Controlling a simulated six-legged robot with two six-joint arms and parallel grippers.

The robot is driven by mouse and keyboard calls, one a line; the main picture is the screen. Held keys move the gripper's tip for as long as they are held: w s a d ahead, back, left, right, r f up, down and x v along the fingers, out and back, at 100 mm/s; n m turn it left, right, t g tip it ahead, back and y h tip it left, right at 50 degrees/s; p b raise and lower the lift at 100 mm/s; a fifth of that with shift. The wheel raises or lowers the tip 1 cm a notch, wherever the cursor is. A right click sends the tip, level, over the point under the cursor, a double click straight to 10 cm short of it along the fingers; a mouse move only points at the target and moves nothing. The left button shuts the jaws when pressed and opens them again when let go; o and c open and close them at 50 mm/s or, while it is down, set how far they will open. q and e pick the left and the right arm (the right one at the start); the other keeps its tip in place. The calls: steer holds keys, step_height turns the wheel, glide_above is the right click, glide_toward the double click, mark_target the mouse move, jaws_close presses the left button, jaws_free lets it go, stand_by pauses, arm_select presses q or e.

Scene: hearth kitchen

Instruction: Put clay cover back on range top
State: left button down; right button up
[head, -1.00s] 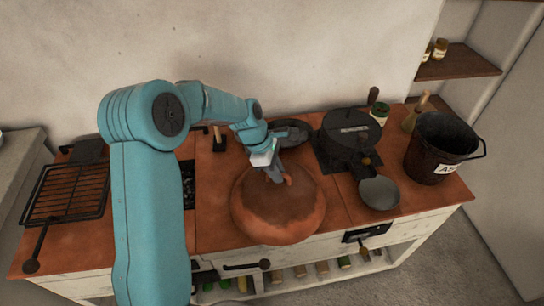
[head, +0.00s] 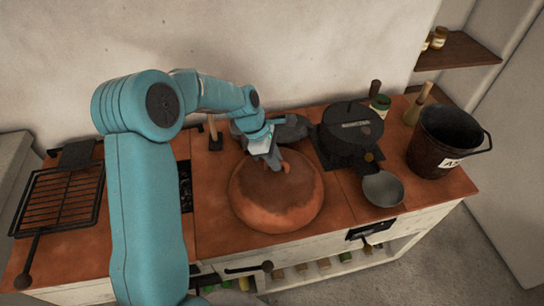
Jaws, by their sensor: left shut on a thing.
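The clay cover (head: 275,205) is a round, reddish-brown dome with a darker top and a small knob. It is at the middle of the range top (head: 215,228), near its front edge. I cannot tell whether its rim touches the surface. My left gripper (head: 278,164) reaches down from the upper left and is shut on the cover's knob, which is partly hidden by the fingers. My right gripper is not in view.
A wire grill rack (head: 60,197) lies at the left. A dark opening (head: 185,185) shows beside my arm. A black lidded pot (head: 350,130), a ladle (head: 383,188) and an ash bucket (head: 443,140) stand at the right. A dark pan (head: 292,128) sits behind the cover.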

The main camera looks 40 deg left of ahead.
arm_select(q)
steer(key=shift+s+d+r, duration=0.1)
steer(key=shift+s+r, duration=0.15)
steer(key=shift+w+f, duration=0.15)
steer(key=shift+f, duration=0.1)
steer(key=c, duration=1.2)
jaws_free()
steer(key=shift+f, duration=0.1)
steer(key=shift+o, duration=0.5)
steer(key=shift+s+d, duration=0.1)
steer(key=shift+s, duration=0.1)
steer(key=shift+w, duration=0.15)
steer(key=shift+a+r, duration=0.2)
steer(key=shift+r, duration=0.2)
steer(key=v, duration=1.1)
steer(key=shift+r, duration=0.3)
